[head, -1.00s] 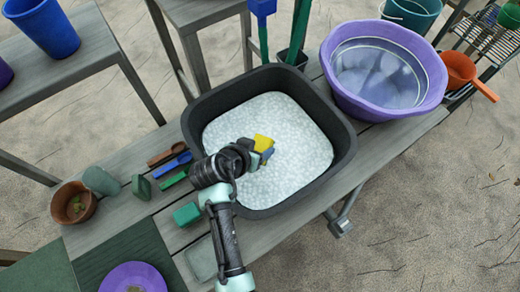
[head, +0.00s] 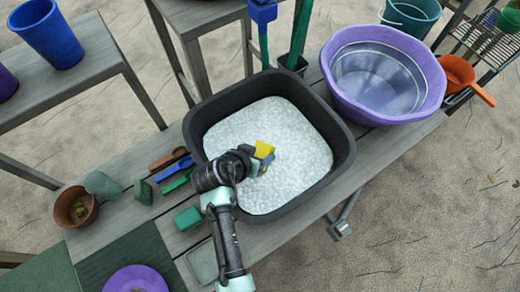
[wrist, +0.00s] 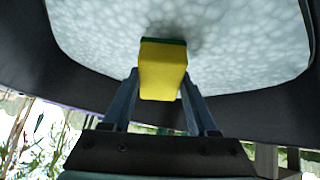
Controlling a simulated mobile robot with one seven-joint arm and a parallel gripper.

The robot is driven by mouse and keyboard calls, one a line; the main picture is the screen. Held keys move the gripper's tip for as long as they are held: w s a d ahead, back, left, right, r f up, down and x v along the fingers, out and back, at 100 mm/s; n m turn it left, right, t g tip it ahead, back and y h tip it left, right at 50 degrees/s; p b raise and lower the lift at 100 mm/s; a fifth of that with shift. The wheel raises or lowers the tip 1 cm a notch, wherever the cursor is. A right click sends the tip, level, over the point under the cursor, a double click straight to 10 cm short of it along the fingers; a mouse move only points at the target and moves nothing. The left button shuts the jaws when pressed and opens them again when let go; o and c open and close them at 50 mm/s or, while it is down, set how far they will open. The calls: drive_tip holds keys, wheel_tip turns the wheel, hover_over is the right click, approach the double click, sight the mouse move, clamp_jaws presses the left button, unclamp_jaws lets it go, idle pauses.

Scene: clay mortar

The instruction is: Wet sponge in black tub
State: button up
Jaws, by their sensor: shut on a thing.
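The black tub (head: 340,160) stands on the grey bench and holds pale, bubbly-looking contents (head: 300,130). The yellow sponge (head: 264,148) is in my gripper (head: 260,161), over or at the contents inside the tub. In the wrist view the sponge (wrist: 162,72) shows a yellow body with a dark green layer at its far edge. My gripper's two fingers (wrist: 160,100) are shut on its sides. A dark shadow lies on the contents by the sponge's far end. I cannot tell whether the sponge touches the surface.
A purple basin (head: 432,100) stands right of the tub. Left of the tub lie a green block (head: 188,218), blue (head: 172,168) and brown tools and a terracotta pot (head: 75,207). The tub's raised rim surrounds my gripper. Green-handled tools (head: 298,35) stand behind it.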

sight(258, 145)
drive_tip(key=shift+s+a+f+p, duration=0.1)
drive_tip(key=shift+s+f+p, duration=0.35)
drive_tip(key=shift+s+f, duration=0.1)
drive_tip(key=r+p, duration=0.3)
drive_tip(key=r, duration=0.1)
drive_tip(key=r+p, duration=0.4)
drive_tip(key=shift+w+r, duration=0.2)
drive_tip(key=shift+r, duration=0.25)
wheel_tip(258, 145, up, 7)
drive_tip(key=p, duration=0.5)
drive_tip(key=s+d+f+n+y+b, duration=0.1)
drive_tip(key=s+n+y+b, duration=0.3)
drive_tip(key=s+n, duration=0.3)
drive_tip(key=shift+d+t, duration=0.3)
drive_tip(key=shift+t, duration=0.1)
drive_tip(key=shift+w, duration=0.1)
